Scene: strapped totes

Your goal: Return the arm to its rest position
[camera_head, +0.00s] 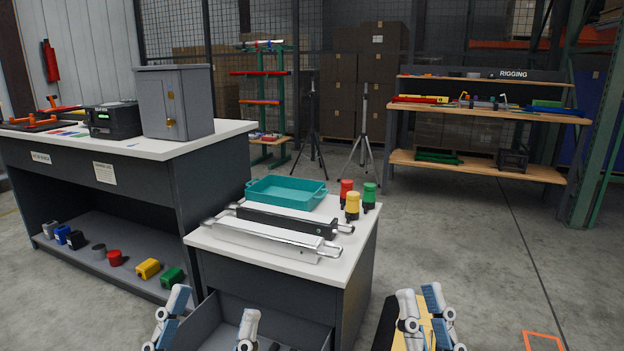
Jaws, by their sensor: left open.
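My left gripper (214,303) is at the bottom of the head view, in front of the small workbench and over its open drawer (290,322). Its two fingers stand well apart with nothing seen between them. My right gripper (419,292) is at the bottom right of centre, past the bench's right side. Its fingers point up, close together, with a yellow and black surface (428,328) showing behind them. I cannot tell from this view whether it is open or shut. Most of both arms is below the frame.
A larger bench (140,147) with a grey cabinet (176,103) stands left. Floor to the right is clear.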

